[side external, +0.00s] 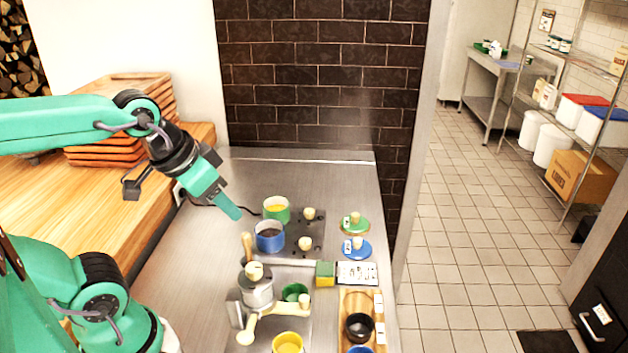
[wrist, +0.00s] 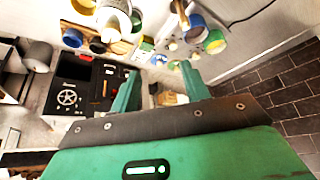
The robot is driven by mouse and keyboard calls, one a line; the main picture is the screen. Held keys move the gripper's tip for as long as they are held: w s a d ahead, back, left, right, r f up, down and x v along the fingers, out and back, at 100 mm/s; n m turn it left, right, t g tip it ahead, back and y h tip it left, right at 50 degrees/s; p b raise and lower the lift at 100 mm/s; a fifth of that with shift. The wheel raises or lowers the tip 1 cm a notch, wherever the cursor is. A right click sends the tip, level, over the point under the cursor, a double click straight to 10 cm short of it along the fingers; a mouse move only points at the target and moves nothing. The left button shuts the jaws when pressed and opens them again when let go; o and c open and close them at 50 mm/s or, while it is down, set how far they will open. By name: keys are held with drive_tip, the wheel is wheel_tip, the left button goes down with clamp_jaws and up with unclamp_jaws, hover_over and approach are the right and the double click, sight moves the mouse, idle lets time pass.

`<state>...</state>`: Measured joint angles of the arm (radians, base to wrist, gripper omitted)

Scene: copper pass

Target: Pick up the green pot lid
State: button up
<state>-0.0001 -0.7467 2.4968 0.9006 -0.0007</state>
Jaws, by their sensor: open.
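The green pot lid (side external: 354,226) lies on the steel counter, right of the hob, with a pale knob and a small tag on top. In the wrist view a small green disc that looks like this lid (wrist: 173,66) shows beyond my fingertips. The blue pot lid (side external: 357,250) lies just in front of it. My gripper (side external: 228,206) is open and empty above the counter, left of the green pot (side external: 277,207) and well apart from the green lid. In the wrist view both fingers of my gripper (wrist: 160,82) are spread with nothing between them.
A blue pot (side external: 269,238) stands in front of the green pot, both between my gripper and the lids. A pale-handled metal device (side external: 258,292), a green-yellow sponge (side external: 325,274) and a wooden board (side external: 347,305) are nearer. The counter's back left is clear.

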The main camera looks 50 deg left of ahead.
drive_tip(key=n+g, duration=0.4)
drive_tip(key=g, duration=0.2)
hover_over(355, 216)
wheel_tip(355, 216, down, 15)
drive_tip(key=shift+s+r, duration=0.15)
drive_tip(key=shift+w+f+n, duration=0.2)
drive_tip(key=shift+f+n, duration=0.1)
drive_tip(key=shift+f, duration=1.45)
